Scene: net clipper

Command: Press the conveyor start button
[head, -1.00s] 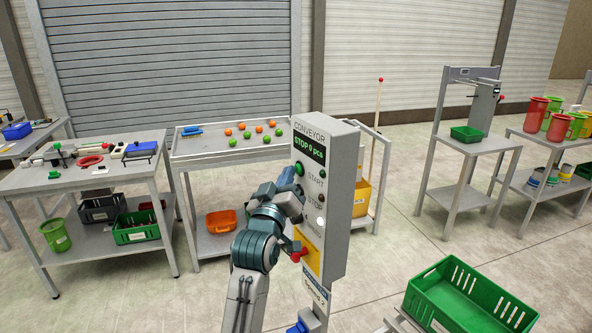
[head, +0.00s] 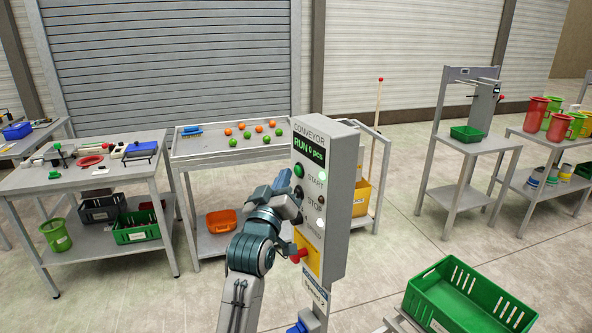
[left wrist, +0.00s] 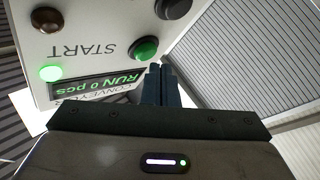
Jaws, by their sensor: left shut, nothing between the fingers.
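The grey conveyor control box (head: 334,165) stands in the middle of the head view, its display (head: 309,148) reading "RUN 0 pcs". The green start button (head: 299,171) is on its face beside the START label, and it shows close up in the left wrist view (left wrist: 143,49). A green lamp (left wrist: 50,73) on the box is lit. My left gripper (head: 295,190) is shut and empty, just below the start button in the head view. Its fingertips (left wrist: 155,70) are close to the button in the wrist view; I cannot tell whether they touch it. My right gripper is out of view.
A red emergency knob (head: 299,256) on a yellow plate sits low on the box, near my left arm. A tray table with orange and green balls (head: 257,127) stands behind. A green crate (head: 470,297) is at the lower right.

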